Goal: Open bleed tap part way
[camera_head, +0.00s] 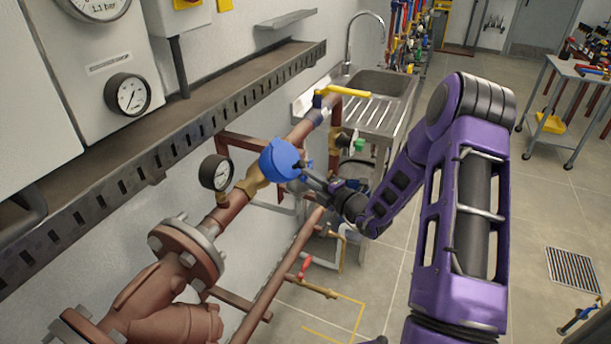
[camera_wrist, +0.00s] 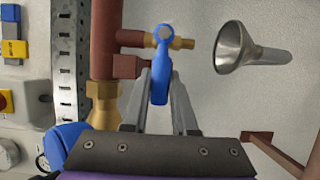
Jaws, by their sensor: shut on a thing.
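The bleed tap is a small brass tap (camera_wrist: 182,43) with a blue lever (camera_wrist: 160,75), on a short stub from a red-brown pipe (camera_wrist: 104,40) in the wrist view. The lever points down the picture, towards my gripper. My gripper (camera_wrist: 161,88) has one finger on each side of the lever and is shut on it. In the head view my gripper (camera_head: 310,182) is beside the pipe, just right of a large blue round part (camera_head: 280,160). That part and my gripper mostly hide the small tap there.
A metal funnel (camera_wrist: 232,47) is right of the tap's outlet. A gauge (camera_head: 216,172) and brass fitting (camera_head: 252,180) sit close by on the pipe. A yellow lever (camera_head: 348,91) is farther along. A slotted tray (camera_head: 190,120) runs along the wall.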

